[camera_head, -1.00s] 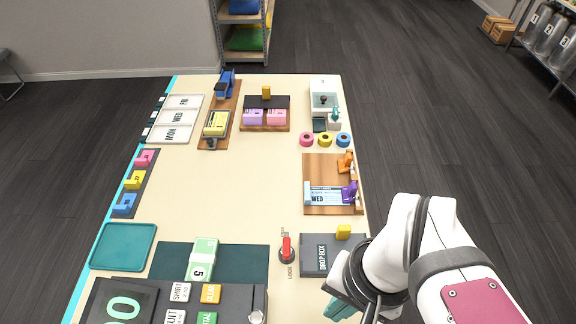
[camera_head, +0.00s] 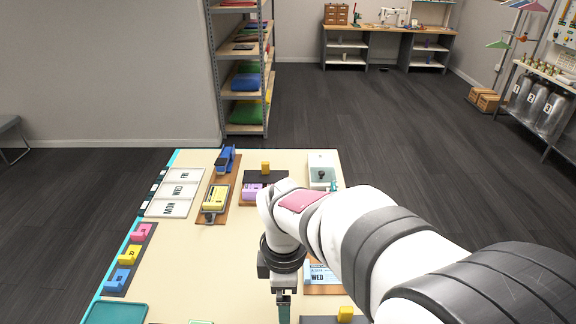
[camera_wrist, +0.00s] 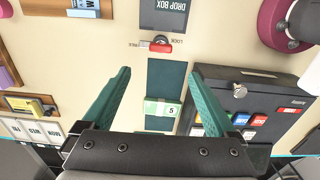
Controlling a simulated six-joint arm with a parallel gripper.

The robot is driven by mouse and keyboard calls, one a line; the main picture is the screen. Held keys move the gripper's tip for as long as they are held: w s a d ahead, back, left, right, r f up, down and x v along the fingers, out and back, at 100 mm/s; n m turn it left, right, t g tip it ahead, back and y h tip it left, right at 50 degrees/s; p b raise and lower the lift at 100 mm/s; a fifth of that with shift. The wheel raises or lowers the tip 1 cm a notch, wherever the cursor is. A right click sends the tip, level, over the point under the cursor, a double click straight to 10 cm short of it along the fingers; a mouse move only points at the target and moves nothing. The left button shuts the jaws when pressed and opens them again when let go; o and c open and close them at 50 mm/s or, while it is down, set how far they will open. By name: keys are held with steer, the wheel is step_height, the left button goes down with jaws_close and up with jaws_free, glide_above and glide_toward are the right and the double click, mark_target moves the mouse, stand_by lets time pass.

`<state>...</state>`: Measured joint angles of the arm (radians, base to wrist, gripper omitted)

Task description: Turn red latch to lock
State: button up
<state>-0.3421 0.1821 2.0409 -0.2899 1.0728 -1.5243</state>
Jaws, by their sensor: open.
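The red latch (camera_wrist: 152,46) shows in the wrist view on the cream table, beyond and between my fingertips. In the head view my gripper (camera_head: 284,308) points down over the table. The latch is not visible in the head view.
The dark drop box (camera_wrist: 165,16) lies just past the latch. A dark box with coloured buttons (camera_wrist: 245,108) is at right.

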step_height(320, 180, down, 14)
steer(key=shift+r, duration=0.1)
steer(key=c, duration=1.4)
steer(key=shift+o, duration=0.2)
steer(key=shift+m, duration=0.3)
steer(key=m, duration=0.3)
steer(key=shift+m, duration=0.3)
steer(key=m, duration=0.4)
steer(key=shift+m, duration=0.3)
steer(key=m, duration=0.4)
steer(key=shift+r, duration=0.1)
steer(key=shift+m, duration=2.5)
